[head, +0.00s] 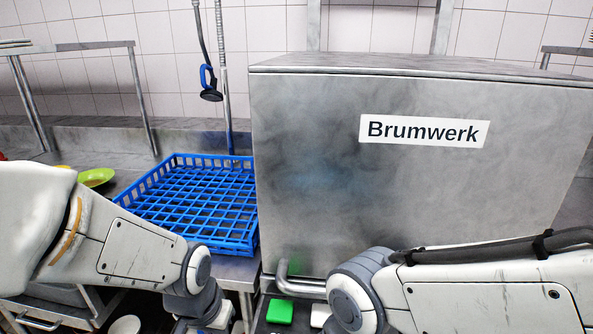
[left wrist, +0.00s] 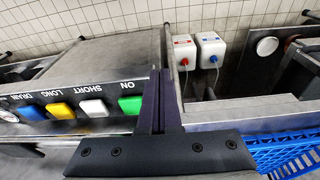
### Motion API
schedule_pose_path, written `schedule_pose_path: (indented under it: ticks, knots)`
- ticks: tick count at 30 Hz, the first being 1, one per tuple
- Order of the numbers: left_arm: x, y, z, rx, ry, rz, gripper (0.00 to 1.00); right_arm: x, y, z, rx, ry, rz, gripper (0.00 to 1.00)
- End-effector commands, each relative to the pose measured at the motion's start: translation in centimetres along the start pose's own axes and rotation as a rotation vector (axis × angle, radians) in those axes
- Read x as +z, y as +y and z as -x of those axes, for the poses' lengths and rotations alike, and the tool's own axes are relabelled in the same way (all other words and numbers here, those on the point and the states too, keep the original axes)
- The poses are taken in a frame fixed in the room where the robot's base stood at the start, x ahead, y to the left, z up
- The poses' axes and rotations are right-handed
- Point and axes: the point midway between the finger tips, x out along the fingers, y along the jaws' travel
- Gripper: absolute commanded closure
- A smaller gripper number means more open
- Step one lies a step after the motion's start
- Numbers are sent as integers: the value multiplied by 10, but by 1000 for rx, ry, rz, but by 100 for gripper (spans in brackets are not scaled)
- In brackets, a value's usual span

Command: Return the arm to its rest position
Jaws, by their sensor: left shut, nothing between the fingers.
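My left gripper (left wrist: 160,80) shows in the left wrist view with its two dark fingers together and nothing between them. In that view its fingertips lie in front of the steel machine's right end, beside the green button (left wrist: 130,105) labelled ON. I cannot tell how far apart they are. In the head view my left arm (head: 140,250) reaches in from the left, and its wrist bends down at the bottom edge, so its fingers are not clear there. My right arm (head: 480,295) comes in from the right; its gripper is outside the picture.
A steel machine (head: 330,190) marked Brumwerk fills the right, with a bent handle (head: 300,287) low in front. An empty blue rack (head: 185,205) lies left of it. A spray head (head: 209,88) hangs behind. A green-yellow plate (head: 96,177) lies left. White dispensers (left wrist: 212,48) stand behind.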

Motion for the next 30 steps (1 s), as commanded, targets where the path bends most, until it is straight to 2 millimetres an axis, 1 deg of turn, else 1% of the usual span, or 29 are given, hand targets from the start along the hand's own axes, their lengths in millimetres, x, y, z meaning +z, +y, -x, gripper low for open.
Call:
schedule_pose_path:
  ticks: [1,5,9,13,15,18,30]
  knots:
    - [2,11,9,10,-7,-37,100,0,0,5,0,0,0,100]
    - [15,39,27,36,-34,-131,100,-1,-1,11,0,0,0,100]
    - [36,70,52,69,-74,-259,100,-1,-2,20,0,0,0,100]
    - [62,95,76,98,-116,-383,100,-2,-2,28,0,0,0,100]
    - [72,102,84,107,-134,-429,100,-2,-2,30,0,0,0,100]
    - [81,106,89,112,-149,-461,100,-2,-2,31,0,0,0,100]
    - [82,107,89,113,-152,-466,100,-2,-2,31,0,0,0,100]
